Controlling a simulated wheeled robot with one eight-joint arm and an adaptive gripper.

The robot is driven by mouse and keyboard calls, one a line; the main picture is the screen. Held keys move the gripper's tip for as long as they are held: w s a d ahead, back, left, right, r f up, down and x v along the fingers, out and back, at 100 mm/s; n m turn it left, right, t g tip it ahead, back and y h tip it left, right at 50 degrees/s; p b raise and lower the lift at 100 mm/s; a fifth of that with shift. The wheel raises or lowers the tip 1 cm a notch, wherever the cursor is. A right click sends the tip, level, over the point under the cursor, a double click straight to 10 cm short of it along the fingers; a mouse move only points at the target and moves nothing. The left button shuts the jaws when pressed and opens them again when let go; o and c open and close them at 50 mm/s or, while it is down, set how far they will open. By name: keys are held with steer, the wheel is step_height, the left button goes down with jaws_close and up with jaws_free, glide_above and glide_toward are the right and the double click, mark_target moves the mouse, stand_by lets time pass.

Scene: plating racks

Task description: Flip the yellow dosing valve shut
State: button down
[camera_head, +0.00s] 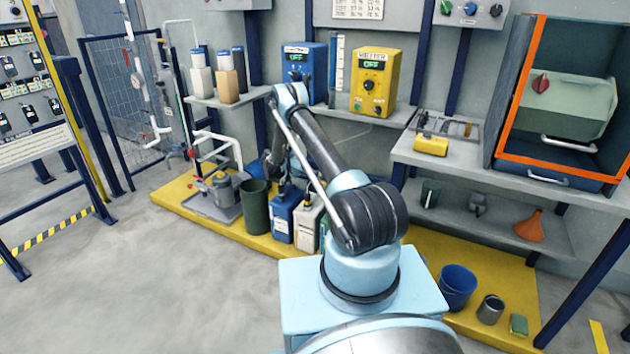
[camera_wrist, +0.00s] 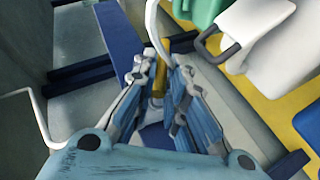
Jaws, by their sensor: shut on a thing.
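In the wrist view, the fingers of my gripper (camera_wrist: 163,70) close in from both sides on a small yellow part, which looks like the handle of the yellow dosing valve (camera_wrist: 160,76). The fingers cover much of it, so its exact angle is hard to tell. A pale curved tube (camera_wrist: 153,25) runs close by the fingertips. In the head view my arm reaches down behind the blue and white canisters, and the valve cannot be made out there.
A blue canister (camera_head: 283,217) and a white canister (camera_head: 308,226) stand near my arm on the yellow platform (camera_head: 262,242), beside a dark green bin (camera_head: 255,207). A blue beam (camera_wrist: 122,52) passes close to the left finger.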

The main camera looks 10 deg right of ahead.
steer(key=shift+w+a+f, duration=0.1)
steer(key=shift+a, duration=0.05)
steer(key=c, duration=1.6)
jaws_free()
steer(key=shift+c, duration=0.2)
steer(key=shift+o, duration=0.9)
step_height(320, 180, up, 8)
steer(key=shift+r, duration=0.55)
steer(key=shift+c, duration=0.9)
steer(key=shift+r, duration=0.45)
